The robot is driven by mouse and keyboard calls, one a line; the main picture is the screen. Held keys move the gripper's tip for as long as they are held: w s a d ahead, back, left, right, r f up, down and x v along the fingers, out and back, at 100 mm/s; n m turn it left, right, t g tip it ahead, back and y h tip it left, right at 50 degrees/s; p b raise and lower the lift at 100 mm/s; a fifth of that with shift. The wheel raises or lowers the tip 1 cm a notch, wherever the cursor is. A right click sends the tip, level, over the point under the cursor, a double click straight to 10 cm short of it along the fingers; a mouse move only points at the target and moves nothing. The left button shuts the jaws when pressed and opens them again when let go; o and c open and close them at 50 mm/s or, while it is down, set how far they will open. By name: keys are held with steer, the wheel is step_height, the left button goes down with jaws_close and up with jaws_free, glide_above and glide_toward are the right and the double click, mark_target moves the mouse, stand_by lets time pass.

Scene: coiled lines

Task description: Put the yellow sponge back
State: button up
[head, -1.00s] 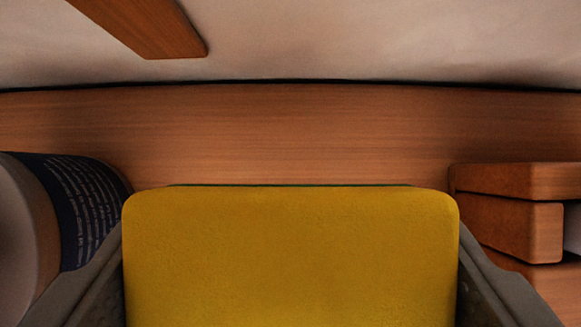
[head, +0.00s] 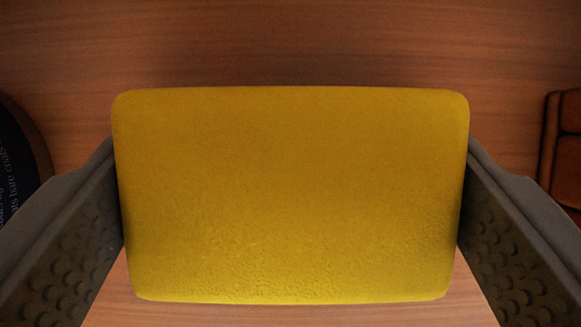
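The yellow sponge (head: 291,215) is a rounded rectangular block filling the middle of the head view. Its broad face points toward the camera. My gripper (head: 291,145) has one grey finger against the sponge's left side and the other against its right side, so it is shut on the sponge. Bumpy pads show on the inner faces of both fingers below the contact. Whether the sponge touches the wood around it cannot be told, because its underside is hidden.
A brown wooden surface (head: 290,40) spans the view behind the sponge. A dark, rounded object with pale lettering (head: 22,160) is at the left edge. A reddish-brown wooden object (head: 566,145) is at the right edge. Bare wood separates both from the sponge.

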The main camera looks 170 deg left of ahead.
steer(key=shift+f, duration=0.25)
steer(key=o, duration=1)
steer(key=shift+s+f, duration=0.1)
steer(key=shift+c, duration=0.2)
steer(key=shift+f, duration=0.1)
steer(key=shift+s+r, duration=0.1)
steer(key=shift+r, duration=0.5)
steer(key=v, duration=1.1)
steer(key=shift+r, duration=0.35)
steer(key=shift+s+a, duration=0.1)
steer(key=shift+s, duration=0.05)
